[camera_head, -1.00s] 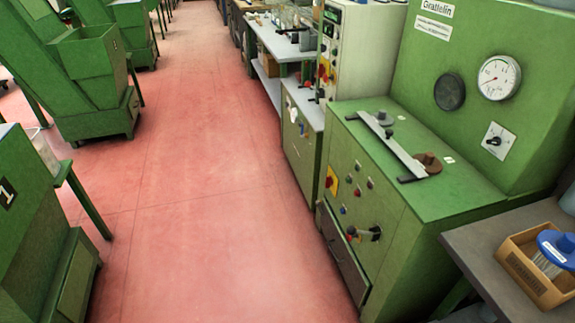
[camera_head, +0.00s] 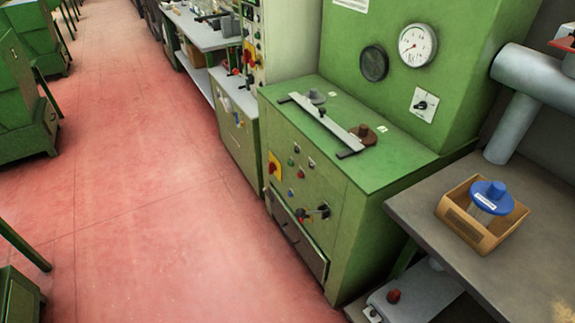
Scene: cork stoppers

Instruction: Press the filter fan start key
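No control in the head view can be read as the filter fan start key; the labels are too small. The nearest green machine (camera_head: 345,235) has a front panel with several small coloured buttons (camera_head: 291,162), a red switch on a yellow plate (camera_head: 274,166) and dark lever handles (camera_head: 313,213). Its upright back panel carries a white round gauge (camera_head: 417,45), a black disc (camera_head: 374,63) and a rotary switch on a white plate (camera_head: 423,104). A pale unit with a red knob (camera_head: 393,296) sits low under the grey table. Neither of my grippers is in view.
A grey table (camera_head: 420,215) at right holds a cardboard box (camera_head: 462,236) with a blue-topped item (camera_head: 492,197). A thick grey pipe (camera_head: 507,125) rises behind it. The red floor aisle (camera_head: 150,200) is clear, with green machines (camera_head: 25,110) on its left.

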